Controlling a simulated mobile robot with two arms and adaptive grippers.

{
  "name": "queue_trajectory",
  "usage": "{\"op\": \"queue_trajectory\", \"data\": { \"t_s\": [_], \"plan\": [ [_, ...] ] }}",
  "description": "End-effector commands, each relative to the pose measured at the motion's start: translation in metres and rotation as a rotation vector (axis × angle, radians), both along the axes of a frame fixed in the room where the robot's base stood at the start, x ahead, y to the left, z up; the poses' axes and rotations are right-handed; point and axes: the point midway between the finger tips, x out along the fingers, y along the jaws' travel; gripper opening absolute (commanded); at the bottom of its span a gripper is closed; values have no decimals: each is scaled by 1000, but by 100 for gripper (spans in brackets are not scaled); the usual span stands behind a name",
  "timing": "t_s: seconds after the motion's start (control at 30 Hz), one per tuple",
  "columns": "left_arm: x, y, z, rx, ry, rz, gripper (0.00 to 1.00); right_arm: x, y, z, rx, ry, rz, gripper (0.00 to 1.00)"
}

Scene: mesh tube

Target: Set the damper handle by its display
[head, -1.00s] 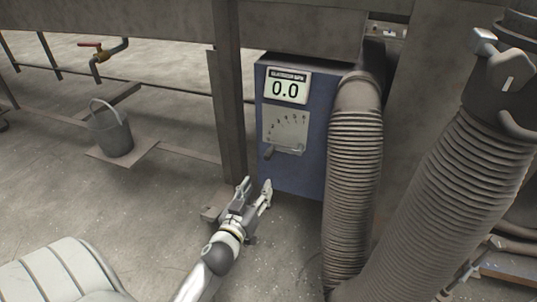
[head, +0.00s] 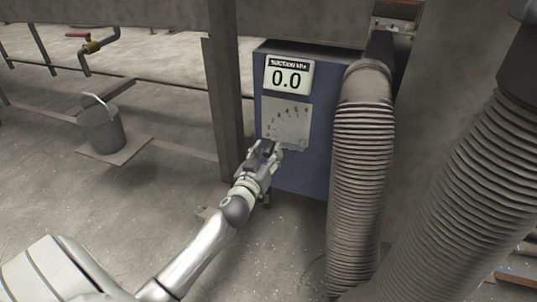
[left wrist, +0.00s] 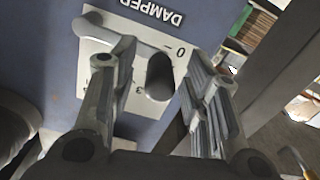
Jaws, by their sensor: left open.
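A blue damper box (head: 292,177) stands under the metal duct. Its display (head: 288,78) reads 0.0, labelled suction kPa. Below it is a pale scale plate (head: 284,116) with an arc of numbers; the plate also shows upside down in the left wrist view (left wrist: 92,48) with the word DAMPER. My left gripper (head: 266,151) is at the plate's lower left corner and hides the handle in the head view. In the left wrist view the dark rounded handle (left wrist: 159,77) lies between the open fingers, near the 0 mark. I cannot tell whether either finger touches it.
A ribbed hose (head: 358,165) runs down right beside the box, with a larger hose (head: 455,190) further right. A metal post (head: 226,110) stands just left of the box. A bucket (head: 101,128) and a red-handled tap (head: 88,43) are at left.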

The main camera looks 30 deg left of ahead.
Motion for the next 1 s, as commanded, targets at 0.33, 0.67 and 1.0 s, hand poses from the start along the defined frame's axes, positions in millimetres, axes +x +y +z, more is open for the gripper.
{"op": "queue_trajectory", "data": {
  "t_s": [0.33,0.67,1.0],
  "plan": [
    [9,2,0,0,0,1,43,-3,0,1,-1,-10,0,43],
    [9,2,0,0,0,0,15,-3,0,2,-1,-11,0,43],
    [9,2,0,1,0,1,0,-3,0,2,-1,-11,0,43]
  ]
}}
